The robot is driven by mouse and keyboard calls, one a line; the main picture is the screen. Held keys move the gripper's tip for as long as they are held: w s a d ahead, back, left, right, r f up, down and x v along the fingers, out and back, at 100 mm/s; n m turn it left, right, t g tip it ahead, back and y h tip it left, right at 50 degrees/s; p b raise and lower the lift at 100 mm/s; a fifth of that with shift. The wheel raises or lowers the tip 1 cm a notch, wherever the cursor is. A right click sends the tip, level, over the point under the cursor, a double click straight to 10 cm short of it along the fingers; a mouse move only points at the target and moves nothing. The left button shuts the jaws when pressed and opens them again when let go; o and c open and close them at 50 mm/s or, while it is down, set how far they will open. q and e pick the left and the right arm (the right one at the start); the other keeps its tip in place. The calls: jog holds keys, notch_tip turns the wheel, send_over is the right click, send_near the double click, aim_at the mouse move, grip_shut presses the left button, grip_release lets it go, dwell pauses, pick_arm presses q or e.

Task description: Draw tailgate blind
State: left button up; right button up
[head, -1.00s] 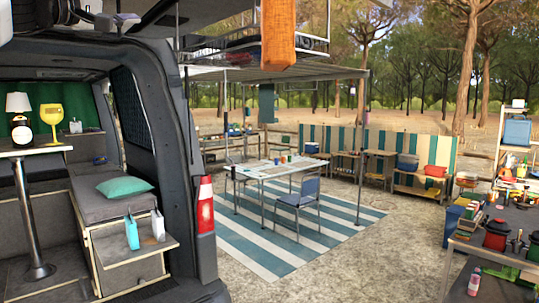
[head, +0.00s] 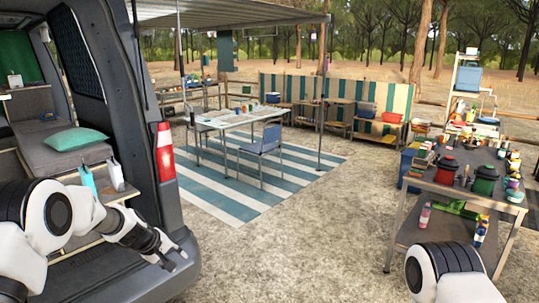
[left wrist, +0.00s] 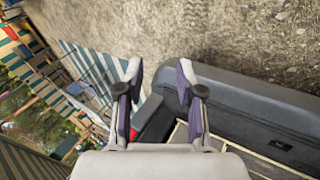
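No tailgate blind can be made out for certain in these views. The van's open rear (head: 110,120) fills the left of the head view, and its tailgate is out of frame above. My left gripper (head: 175,259) is in front of the van's rear sill, below the red and white tail light (head: 165,152). In the left wrist view the two fingers of the left gripper (left wrist: 160,76) stand apart with nothing between them. Bare ground and the dark bumper (left wrist: 255,115) show beyond them. My right arm shows at the bottom right of the head view; its gripper is out of view.
A teal pillow (head: 75,139) lies on the bench inside the van. A folding table (head: 235,117) and blue chair (head: 263,140) stand on a striped mat (head: 215,190). A loaded workbench (head: 440,188) is at the right. The gravel between is open.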

pick_arm(q)
jog(key=s+f+m+g+y+b, duration=0.25)
jog(key=s+f+g, duration=0.35)
jog(key=s+f, duration=2.2)
jog(key=s+d+r+m, duration=0.1)
jog(key=s+m, duration=0.1)
jog(key=s, duration=0.8)
jog(key=s+r+m, duration=0.2)
jog(key=s+m, duration=0.1)
jog(key=s, duration=0.7)
jog(key=shift+s+d+m+t+y, duration=0.2)
jog(key=shift+d+m+t+y, duration=0.1)
jog(key=shift+d+m+y, duration=0.1)
